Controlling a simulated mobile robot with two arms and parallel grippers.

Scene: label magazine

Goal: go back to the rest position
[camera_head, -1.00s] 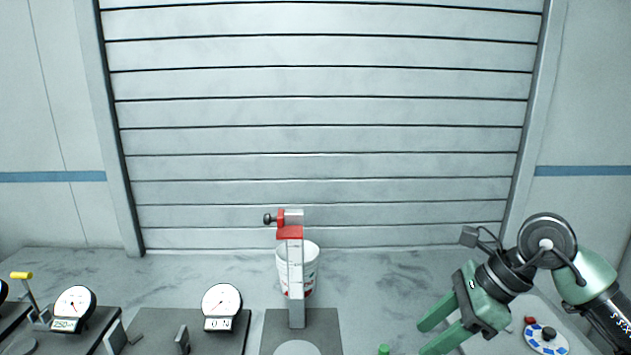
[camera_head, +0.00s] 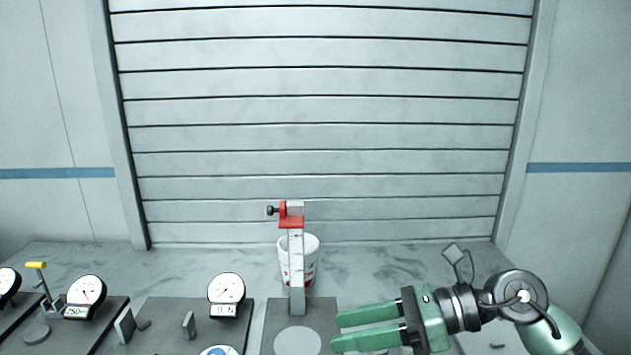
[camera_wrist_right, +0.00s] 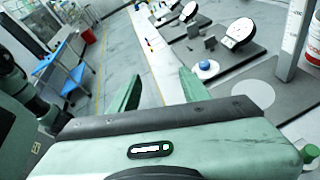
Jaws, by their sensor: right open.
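My right gripper (camera_head: 335,331) is green. Its two fingers point left in the head view, apart and with nothing between them. It is over the front right of the bench, just right of the grey base plate with a pale disc (camera_head: 298,341). In the right wrist view its fingers (camera_wrist_right: 158,88) also stand apart and empty. My left gripper is in neither view.
A height stand with a red clamp (camera_head: 291,222) rises in the middle, with a white bucket (camera_head: 311,262) behind it. Dial gauges (camera_head: 226,289) (camera_head: 86,290) stand on plates at the left. A yellow-topped lever (camera_head: 36,265) is at far left. A shutter (camera_head: 320,120) closes the back.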

